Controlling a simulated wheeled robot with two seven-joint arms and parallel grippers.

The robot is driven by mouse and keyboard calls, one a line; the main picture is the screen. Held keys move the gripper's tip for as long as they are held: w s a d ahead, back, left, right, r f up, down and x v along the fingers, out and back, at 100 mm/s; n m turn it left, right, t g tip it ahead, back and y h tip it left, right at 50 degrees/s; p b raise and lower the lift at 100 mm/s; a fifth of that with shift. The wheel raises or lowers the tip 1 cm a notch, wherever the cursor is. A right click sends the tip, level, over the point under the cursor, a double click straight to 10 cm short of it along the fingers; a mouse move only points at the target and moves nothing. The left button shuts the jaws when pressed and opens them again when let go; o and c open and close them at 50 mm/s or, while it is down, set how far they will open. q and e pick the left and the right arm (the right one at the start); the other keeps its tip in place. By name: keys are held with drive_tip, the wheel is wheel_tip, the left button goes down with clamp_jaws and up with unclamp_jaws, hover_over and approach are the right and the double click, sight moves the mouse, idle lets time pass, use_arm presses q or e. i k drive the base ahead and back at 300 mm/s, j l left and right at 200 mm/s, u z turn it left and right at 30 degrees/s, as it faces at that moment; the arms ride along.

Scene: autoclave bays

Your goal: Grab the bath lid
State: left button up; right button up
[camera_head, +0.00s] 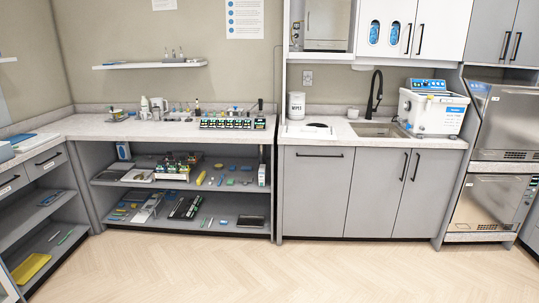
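A white bath unit (432,112) with a blue control panel stands on the counter to the right of the sink. Its top, at about (437,95), looks covered by a pale lid, but the lid's edges and handle are too small to tell apart. Neither of my grippers shows in the head view. Nothing is seen touching the bath.
A sink (380,130) with a black tap (374,95) is left of the bath. A white wipes tub (296,105) stands on the counter. Steel autoclaves (500,125) are stacked at the right. The wooden floor (270,270) in front is clear.

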sight(303, 133)
drive_tip(key=i, duration=2.65)
drive_tip(key=i+z, duration=0.1)
drive_tip(key=i, duration=0.6)
drive_tip(key=i+j+z, duration=0.1)
drive_tip(key=i, duration=0.55)
drive_tip(key=i+j+z, duration=0.1)
drive_tip(key=i, duration=0.55)
drive_tip(key=j, duration=0.1)
